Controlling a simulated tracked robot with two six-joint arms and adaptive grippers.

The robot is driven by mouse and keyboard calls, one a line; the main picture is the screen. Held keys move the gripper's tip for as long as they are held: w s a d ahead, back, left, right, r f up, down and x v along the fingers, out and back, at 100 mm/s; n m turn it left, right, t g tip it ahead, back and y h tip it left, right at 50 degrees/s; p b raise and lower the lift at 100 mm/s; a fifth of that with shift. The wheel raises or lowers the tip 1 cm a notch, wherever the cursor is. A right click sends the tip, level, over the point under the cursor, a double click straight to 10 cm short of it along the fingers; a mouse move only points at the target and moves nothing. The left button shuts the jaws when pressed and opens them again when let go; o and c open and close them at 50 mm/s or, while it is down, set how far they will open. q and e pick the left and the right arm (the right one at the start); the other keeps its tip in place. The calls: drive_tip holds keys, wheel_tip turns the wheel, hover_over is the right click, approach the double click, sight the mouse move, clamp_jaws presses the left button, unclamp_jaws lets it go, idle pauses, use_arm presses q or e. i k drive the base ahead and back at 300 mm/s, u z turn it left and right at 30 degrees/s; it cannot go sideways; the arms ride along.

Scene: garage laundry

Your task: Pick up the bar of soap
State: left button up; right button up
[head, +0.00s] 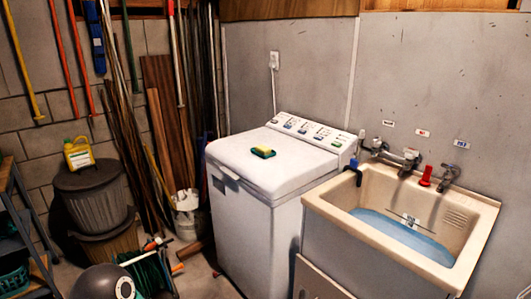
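I cannot make out a clear bar of soap in the head view. A small yellow and dark green block (263,152) lies on the lid of the white washing machine (257,217). It looks more like a sponge than soap. The beige sink (318,207) stands to the right of the machine, with bluish water (400,235) in its basin.
Taps (395,156) and a red-handled valve (426,176) stand along the sink's back edge. At left are a lidded grey bin (95,205), a yellow jug (78,153), leaning poles and boards, a white bucket (187,221) and a hose reel (148,272). The machine's lid is mostly clear.

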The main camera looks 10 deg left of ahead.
sight(264, 150)
drive_tip(key=i, duration=1.2)
drive_tip(key=u, duration=1)
